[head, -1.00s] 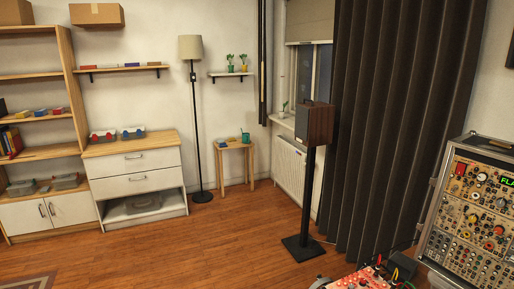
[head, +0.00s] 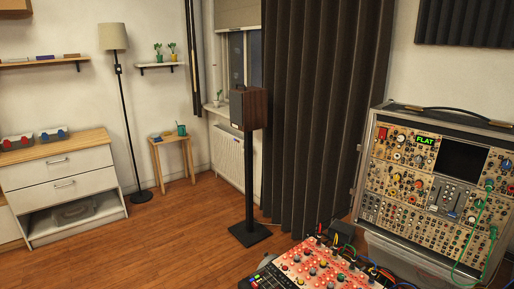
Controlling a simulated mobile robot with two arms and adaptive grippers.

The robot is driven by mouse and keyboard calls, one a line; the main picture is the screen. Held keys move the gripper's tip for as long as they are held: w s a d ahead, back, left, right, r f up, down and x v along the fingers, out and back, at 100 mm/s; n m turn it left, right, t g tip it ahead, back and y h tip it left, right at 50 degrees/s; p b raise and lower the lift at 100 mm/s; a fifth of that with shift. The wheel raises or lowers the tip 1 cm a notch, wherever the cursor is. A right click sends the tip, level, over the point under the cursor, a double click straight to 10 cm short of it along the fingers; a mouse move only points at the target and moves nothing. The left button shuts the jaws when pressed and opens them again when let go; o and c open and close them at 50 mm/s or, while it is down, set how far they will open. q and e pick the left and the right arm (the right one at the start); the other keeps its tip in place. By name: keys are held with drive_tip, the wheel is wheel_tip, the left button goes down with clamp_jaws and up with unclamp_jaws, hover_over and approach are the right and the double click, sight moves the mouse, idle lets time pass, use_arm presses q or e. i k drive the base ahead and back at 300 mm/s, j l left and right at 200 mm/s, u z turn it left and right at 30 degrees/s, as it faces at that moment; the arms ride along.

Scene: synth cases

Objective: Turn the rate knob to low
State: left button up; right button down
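A modular synth case (head: 440,182) stands upright at the right, its panel covered with many small knobs. A green display on it reads FLAT (head: 425,140), with a dark screen (head: 463,160) beside it. Green cables run down its right side. A red-panelled unit (head: 318,266) with knobs and patch cables lies at the bottom, partly cut off by the lower edge. The knob labels are too small to read, so I cannot tell which one is the rate knob or where it points. Neither of my grippers is in view.
A speaker on a black stand (head: 249,110) stands before the dark curtain (head: 325,110). A small wooden stool (head: 172,140), a floor lamp (head: 126,110) and a white drawer unit (head: 62,180) stand to the left. The wooden floor (head: 170,245) between is clear.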

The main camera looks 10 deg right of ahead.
sight(478, 203)
drive_tip(key=z, duration=1.65)
